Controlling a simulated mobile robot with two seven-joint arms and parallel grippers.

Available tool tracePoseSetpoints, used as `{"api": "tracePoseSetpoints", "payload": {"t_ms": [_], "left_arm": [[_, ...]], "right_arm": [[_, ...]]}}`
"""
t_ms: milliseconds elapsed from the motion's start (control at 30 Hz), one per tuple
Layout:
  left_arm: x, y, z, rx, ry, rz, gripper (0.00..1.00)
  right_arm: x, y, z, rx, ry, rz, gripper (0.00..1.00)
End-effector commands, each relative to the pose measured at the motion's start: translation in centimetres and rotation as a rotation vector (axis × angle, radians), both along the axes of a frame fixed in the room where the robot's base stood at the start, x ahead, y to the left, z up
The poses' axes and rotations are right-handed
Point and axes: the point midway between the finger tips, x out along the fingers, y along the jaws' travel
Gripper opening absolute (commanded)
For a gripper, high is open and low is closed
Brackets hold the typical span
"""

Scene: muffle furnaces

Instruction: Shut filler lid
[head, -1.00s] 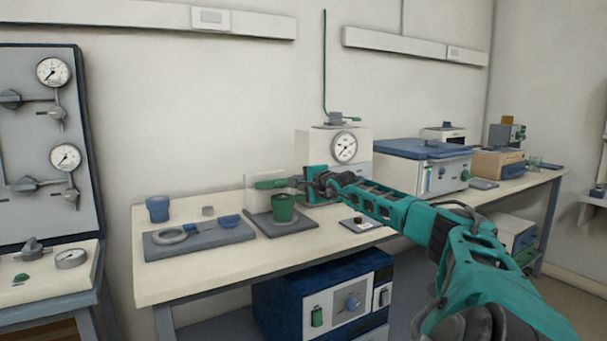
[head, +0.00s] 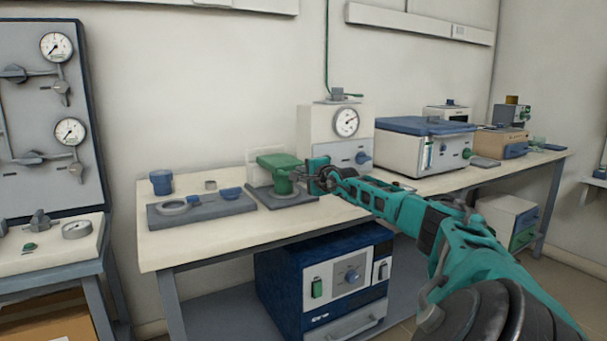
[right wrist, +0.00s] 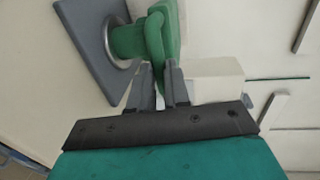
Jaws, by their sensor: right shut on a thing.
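The green filler (head: 284,187) stands upright on a dark grey plate on the bench in the head view. Its green filler lid (head: 278,160) lies across its top, reaching out to the left. My right gripper (head: 298,177) is at the right side of the filler, shut on the lid's edge or handle. In the right wrist view, the fingers (right wrist: 162,86) reach the green lid (right wrist: 168,30), with the filler body (right wrist: 126,41) beside it. I cannot tell whether the lid touches the rim all round. My left gripper is out of view.
A white gauge unit (head: 312,123) stands close behind the gripper. The bench's front strip is clear.

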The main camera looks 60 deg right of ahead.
Motion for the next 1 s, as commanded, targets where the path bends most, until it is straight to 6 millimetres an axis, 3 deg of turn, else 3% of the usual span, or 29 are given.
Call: {"api": "tracePoseSetpoints", "payload": {"t_ms": [33,133,167,400,1000], "left_arm": [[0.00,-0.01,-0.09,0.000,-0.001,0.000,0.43],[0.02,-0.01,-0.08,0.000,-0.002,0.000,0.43],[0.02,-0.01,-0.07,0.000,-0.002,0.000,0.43],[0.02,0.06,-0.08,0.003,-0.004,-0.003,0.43],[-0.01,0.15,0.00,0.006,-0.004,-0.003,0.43]], "right_arm": [[0.02,0.29,-1.88,0.015,0.037,0.004,0.00],[0.01,0.28,-1.89,0.016,0.037,0.004,0.00],[0.01,0.28,-1.90,0.016,0.037,0.004,0.19],[0.01,0.28,-1.85,0.015,0.037,0.004,0.42],[-0.09,0.28,-1.40,0.012,0.031,0.004,0.42]]}}
